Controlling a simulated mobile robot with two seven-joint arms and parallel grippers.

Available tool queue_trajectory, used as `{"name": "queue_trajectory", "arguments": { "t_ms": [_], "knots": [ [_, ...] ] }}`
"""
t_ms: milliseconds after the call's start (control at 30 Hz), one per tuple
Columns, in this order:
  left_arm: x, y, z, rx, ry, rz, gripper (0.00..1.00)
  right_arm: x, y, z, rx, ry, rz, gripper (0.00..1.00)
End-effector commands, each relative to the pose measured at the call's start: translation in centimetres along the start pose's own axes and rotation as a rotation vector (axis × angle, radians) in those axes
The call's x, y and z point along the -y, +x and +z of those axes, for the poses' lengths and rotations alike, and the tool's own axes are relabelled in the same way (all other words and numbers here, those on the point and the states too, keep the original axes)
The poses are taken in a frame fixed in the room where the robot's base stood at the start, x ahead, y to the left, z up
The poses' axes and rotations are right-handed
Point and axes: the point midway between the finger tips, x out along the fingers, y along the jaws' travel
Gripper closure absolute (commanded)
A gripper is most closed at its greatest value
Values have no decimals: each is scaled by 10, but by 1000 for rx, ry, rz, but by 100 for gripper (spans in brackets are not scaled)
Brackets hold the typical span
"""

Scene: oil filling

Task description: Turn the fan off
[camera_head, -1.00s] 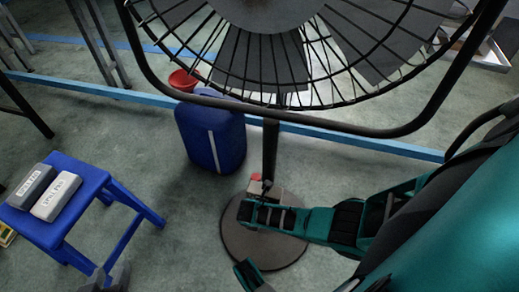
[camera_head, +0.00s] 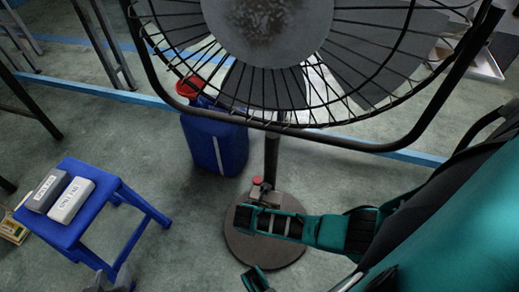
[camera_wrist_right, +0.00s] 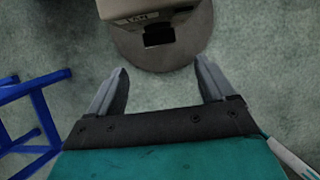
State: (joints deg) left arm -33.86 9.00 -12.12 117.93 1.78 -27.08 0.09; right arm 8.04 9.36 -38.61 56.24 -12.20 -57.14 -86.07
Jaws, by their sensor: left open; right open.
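A large black wire-cage fan (camera_head: 268,25) fills the top of the head view. Its dark pole (camera_head: 271,155) runs down to a round base (camera_head: 265,262) on the floor. A small box with a red knob (camera_head: 257,180) sits low on the pole. Part of my teal right arm crosses in front of the base. In the right wrist view my right gripper (camera_wrist_right: 160,65) is open and empty, with the fan base (camera_wrist_right: 185,50) and a light box (camera_wrist_right: 130,9) ahead of it. My left gripper (camera_head: 110,278) is open at the lower left edge, away from the fan.
A blue stool (camera_head: 75,235) holds two grey boxes (camera_head: 70,198) at the left. A blue container (camera_head: 215,143) and a red funnel-like piece (camera_head: 188,87) stand behind the pole. Floor between stool and fan base is clear.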

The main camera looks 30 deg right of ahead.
Motion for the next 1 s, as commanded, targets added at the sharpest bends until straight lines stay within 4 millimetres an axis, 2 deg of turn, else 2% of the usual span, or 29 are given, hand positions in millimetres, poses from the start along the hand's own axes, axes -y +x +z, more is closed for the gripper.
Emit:
{"name": "queue_trajectory", "arguments": {
  "t_ms": [33, 100, 300, 1000],
  "knots": [
    [0, -7, -9, 1, 1, 1, 57, 0, -14, 2, 0, -1, 1, 17],
    [-1, -10, -15, -1, 0, 1, 57, 0, -23, 1, 0, -1, 2, 17],
    [-2, -15, -24, -7, 0, 3, 57, 0, -37, 0, 0, -1, 0, 17],
    [-5, -14, -24, -7, -14, 5, 57, 0, -38, 0, 0, -1, -1, 17]
  ]
}}
